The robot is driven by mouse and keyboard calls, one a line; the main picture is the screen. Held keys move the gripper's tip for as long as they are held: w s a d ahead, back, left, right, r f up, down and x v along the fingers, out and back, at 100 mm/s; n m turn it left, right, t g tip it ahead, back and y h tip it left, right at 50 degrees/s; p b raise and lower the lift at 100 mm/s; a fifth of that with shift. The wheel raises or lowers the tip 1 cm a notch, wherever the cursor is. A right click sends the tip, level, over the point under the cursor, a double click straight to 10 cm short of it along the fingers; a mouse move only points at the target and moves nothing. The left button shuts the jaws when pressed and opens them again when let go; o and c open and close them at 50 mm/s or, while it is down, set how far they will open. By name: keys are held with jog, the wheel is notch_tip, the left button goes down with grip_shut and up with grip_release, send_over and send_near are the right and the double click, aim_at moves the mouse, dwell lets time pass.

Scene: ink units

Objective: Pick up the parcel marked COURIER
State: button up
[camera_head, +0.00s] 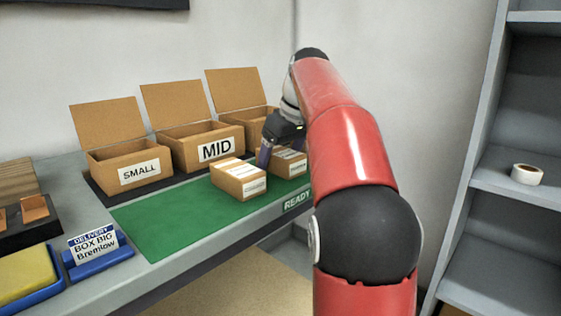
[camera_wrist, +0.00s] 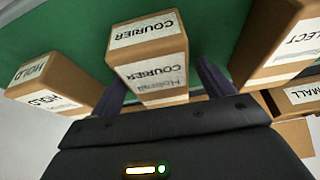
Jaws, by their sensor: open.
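The parcel marked COURIER (camera_wrist: 147,50) is a brown cardboard box with white labels on two faces, in the middle of the wrist view. My gripper (camera_wrist: 161,76) is open, with one dark finger on each side of this parcel near its lower end. I cannot tell whether either finger touches it. In the head view, my gripper (camera_head: 268,151) is beside a parcel (camera_head: 290,163) on the green mat, partly hidden by my arm; its label is too small to read there.
In the wrist view, a HOLD parcel (camera_wrist: 57,80) stands left and a parcel ending in LECT (camera_wrist: 266,43) right. Another parcel (camera_head: 239,180) shows on the green mat (camera_head: 170,222). Open boxes SMALL (camera_head: 128,165) and MID (camera_head: 195,146) stand behind.

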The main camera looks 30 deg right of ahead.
jog(key=shift+f, duration=0.2)
dwell(0.3)
jog(key=c, duration=1.2)
